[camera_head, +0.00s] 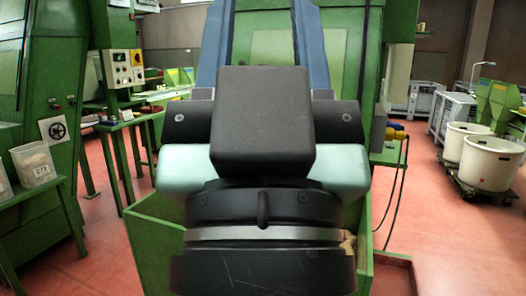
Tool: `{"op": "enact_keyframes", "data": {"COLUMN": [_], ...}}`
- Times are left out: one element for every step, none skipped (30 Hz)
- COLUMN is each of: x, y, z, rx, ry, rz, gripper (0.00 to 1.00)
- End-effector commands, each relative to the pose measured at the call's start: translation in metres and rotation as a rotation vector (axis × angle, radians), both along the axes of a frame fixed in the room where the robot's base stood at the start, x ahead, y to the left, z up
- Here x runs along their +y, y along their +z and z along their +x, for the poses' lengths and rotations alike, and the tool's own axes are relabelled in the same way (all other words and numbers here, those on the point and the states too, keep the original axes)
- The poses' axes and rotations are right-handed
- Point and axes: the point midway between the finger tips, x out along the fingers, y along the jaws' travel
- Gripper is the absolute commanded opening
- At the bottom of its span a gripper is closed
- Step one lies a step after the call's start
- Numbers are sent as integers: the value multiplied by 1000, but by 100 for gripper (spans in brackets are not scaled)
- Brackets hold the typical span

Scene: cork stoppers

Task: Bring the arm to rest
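My gripper (262,130) and wrist fill the middle of the head view. A black block, dark side pieces with screws and pale teal sides show above a round black wrist with a grey ring. Two blue bars run up behind the block to the top edge; I cannot tell whether they are my fingers or part of a machine. No fingertips can be made out, so I cannot tell whether the gripper is open or shut. I see nothing held in it.
A green bin (152,248) stands behind and below my wrist, with a bit of tan content at its right. A bag of pale material (34,165) sits on the left. Green machines stand behind. White tubs (488,157) are at right. Red floor (445,240) is clear at right.

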Motion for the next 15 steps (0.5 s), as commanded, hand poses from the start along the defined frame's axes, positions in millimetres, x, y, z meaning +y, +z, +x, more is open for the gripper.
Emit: {"op": "enact_keyframes", "data": {"x": [0,0,0,0,0,0,0,0,0,0,0,0,0,0,0], "y": [33,43,55,64,74,86,96,105,117,127,136,148,158,167,179], "z": [0,0,0,0,0,0,0,0,0,0,0,0,0,0,0], "rx": [0,0,0,1,1,1,1,1,1,1,1,1,1,1,1], "ry": [1,1,1,1,1,1,1,1,1,1,2,2,2,2,2], "rz": [1,1,1,1,0,0,0,0,0,0,1,1,1,1,1], "gripper": [45,45,45,45,45,45,45,45,45,45,45,45,45,45,45]}}
